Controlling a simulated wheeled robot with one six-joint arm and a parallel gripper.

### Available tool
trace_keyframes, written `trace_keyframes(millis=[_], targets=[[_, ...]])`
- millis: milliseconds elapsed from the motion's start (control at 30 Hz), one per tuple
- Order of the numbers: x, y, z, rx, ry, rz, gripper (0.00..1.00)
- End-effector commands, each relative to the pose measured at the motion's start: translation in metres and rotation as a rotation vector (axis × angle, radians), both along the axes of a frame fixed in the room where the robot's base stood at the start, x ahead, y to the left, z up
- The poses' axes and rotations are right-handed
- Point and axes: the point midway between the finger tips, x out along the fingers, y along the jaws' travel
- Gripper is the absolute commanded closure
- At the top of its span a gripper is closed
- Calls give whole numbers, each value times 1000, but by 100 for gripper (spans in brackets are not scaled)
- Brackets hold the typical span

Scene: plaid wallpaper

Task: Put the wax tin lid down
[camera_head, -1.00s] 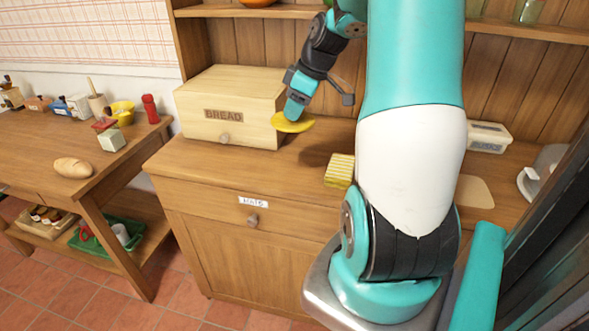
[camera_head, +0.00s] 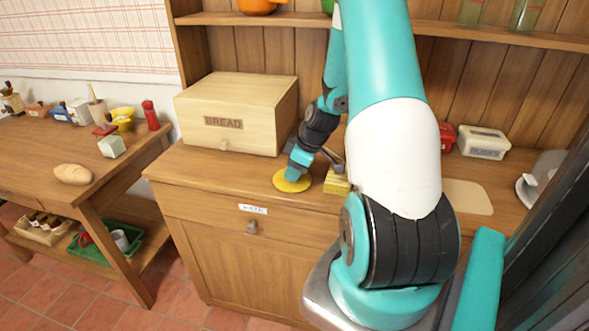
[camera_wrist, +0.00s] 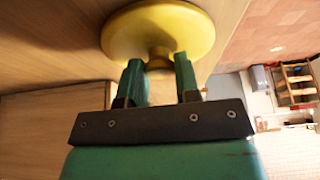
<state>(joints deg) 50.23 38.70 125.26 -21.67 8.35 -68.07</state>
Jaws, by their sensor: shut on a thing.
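The wax tin lid is a round yellow disc (camera_head: 291,181) at the front of the wooden cabinet top (camera_head: 215,170), to the right of and in front of the bread box. In the wrist view the lid (camera_wrist: 165,27) has a small knob, and my gripper (camera_wrist: 159,68) is shut on that knob. In the head view my gripper (camera_head: 294,174) is above the lid, which lies flat at or very near the cabinet top. I cannot tell whether its underside touches the wood.
The bread box (camera_head: 235,115) stands behind and to the left. A yellow striped block (camera_head: 337,184) is close to the right of the lid. The cabinet's front edge is near.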

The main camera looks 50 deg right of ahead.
Motion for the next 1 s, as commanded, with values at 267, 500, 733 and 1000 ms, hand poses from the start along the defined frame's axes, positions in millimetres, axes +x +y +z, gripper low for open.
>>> trace_keyframes(millis=[267, 500, 733, 1000], targets=[[0, 0, -3, 0, 0, 0, 63], [0, 0, -2, 0, 0, 0, 44], [-2, -2, 6, -1, -1, -2, 44], [-21, -10, 57, -6, -3, -3, 44]])
